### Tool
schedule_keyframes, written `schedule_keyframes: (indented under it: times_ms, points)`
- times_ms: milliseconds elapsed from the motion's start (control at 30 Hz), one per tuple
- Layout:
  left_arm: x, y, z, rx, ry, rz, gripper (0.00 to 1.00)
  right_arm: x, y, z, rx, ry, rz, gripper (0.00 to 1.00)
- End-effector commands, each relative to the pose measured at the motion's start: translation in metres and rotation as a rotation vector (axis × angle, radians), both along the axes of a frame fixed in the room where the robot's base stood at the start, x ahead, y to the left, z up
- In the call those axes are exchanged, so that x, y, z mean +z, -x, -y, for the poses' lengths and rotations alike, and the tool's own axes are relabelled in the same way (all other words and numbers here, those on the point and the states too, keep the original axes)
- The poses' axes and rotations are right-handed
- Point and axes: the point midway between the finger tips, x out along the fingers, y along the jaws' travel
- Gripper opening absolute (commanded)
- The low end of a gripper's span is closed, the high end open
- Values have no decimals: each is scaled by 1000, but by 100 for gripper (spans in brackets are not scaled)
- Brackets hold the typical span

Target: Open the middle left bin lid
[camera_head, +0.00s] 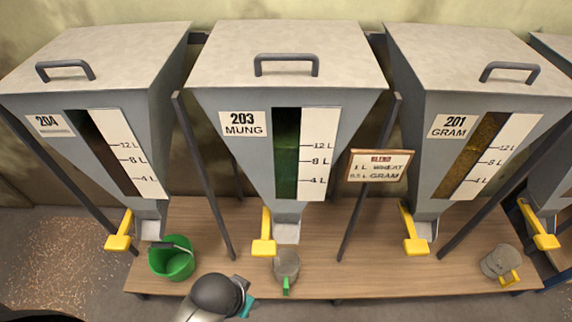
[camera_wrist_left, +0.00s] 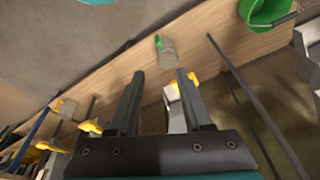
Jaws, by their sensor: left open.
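The hopper bin labelled 203 MUNG (camera_head: 228,150) stands second from the left. Its grey lid (camera_head: 286,38) is shut and flat, with a dark bar handle (camera_head: 286,62) near its front edge. Bin 204 (camera_head: 110,145) on its left and bin 201 GRAM (camera_head: 430,150) on its right also have shut lids with handles. My left arm comes in low in the head view, below bin 203 and well away from its lid. My left gripper (camera_wrist_left: 160,78) is open and empty in the left wrist view, above the bench. My right gripper is not in view.
A green bucket (camera_head: 172,260), a grey scoop with green handle (camera_head: 287,265) and a grey cup (camera_head: 500,262) stand on the wooden bench (camera_head: 360,265). Yellow levers (camera_head: 264,245) hang under the bins. Dark slanted struts and a sign (camera_head: 380,166) stand between bins.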

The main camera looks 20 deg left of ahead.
Motion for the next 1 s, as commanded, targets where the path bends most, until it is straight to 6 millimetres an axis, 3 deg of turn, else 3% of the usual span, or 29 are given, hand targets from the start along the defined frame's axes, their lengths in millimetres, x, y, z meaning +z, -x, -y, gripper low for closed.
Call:
schedule_keyframes:
  times_ms: [33, 200, 500, 767, 1000]
  points:
    - [22, -3, 0, 1, 1, 13, 50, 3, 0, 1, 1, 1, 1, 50]
    - [78, -3, -1, 5, 2, 36, 50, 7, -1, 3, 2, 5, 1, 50]
    - [149, 3, -6, -12, -6, 81, 50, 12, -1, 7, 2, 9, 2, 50]
    - [158, -59, -26, -345, -89, 324, 50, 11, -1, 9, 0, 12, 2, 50]
    - [196, -124, -46, -699, -216, 607, 50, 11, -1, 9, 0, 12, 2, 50]
